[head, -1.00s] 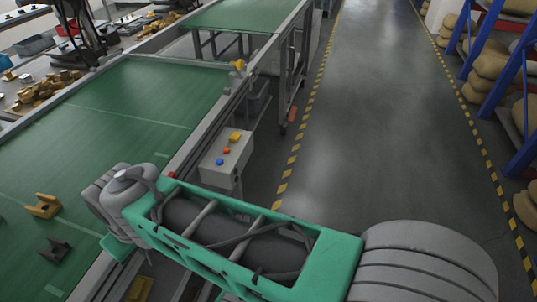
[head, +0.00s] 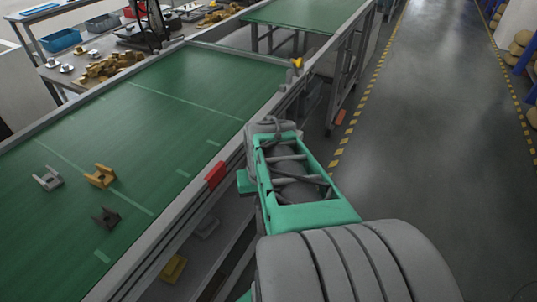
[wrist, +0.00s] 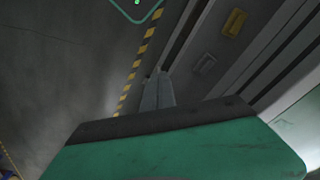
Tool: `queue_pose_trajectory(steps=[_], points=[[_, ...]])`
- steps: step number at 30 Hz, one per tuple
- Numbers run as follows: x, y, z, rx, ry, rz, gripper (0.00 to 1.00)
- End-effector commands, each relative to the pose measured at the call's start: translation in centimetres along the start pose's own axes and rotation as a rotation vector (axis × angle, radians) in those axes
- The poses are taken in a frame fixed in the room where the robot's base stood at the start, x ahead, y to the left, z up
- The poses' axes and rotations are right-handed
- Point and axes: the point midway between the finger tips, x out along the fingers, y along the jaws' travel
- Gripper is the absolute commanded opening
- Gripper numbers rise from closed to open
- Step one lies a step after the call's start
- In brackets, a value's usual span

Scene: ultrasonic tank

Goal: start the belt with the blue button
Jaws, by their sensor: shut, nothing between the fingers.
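The green conveyor belt (head: 165,95) runs along the left and middle of the head view. The blue button and its control box do not show in either current view; in the head view my arm covers the stretch beside the belt's right rail. My gripper (wrist: 157,82) shows in the wrist view as two grey fingers close together, shut and empty, over the floor beside the belt frame. In the head view the fingers are hidden behind my arm. I cannot tell how far they are from the button.
A grey bracket (head: 47,178), a tan bracket (head: 100,175) and a dark bracket (head: 106,217) lie on the belt. Yellow parts show below the frame (wrist: 234,22). The aisle floor (head: 430,120) at right is clear.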

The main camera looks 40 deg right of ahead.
Motion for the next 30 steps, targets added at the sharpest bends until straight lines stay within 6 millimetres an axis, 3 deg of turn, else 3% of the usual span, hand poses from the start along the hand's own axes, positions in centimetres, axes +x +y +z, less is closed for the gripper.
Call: queue_pose_trajectory(steps=[1, 5, 9, 11, 15, 18, 22, 30], points=[[0.5, 2.5, -0.6, 0.067, -0.015, -0.010, 0.00], [1.4, 7.4, -3.5, 0.100, 0.022, -0.075, 0.00], [0.6, 10.0, -9.3, -0.133, 0.193, -0.151, 0.00], [-0.4, 10.1, -12.0, -0.297, 0.290, -0.163, 0.00], [-4.0, 8.3, -17.4, -0.761, 0.533, -0.119, 0.00], [-6.2, 6.8, -19.5, -1.045, 0.659, -0.046, 0.00], [-7.1, 6.2, -20.3, -1.242, 0.721, 0.028, 0.00], [-7.2, 6.1, -20.3, -1.280, 0.727, 0.044, 0.00]])
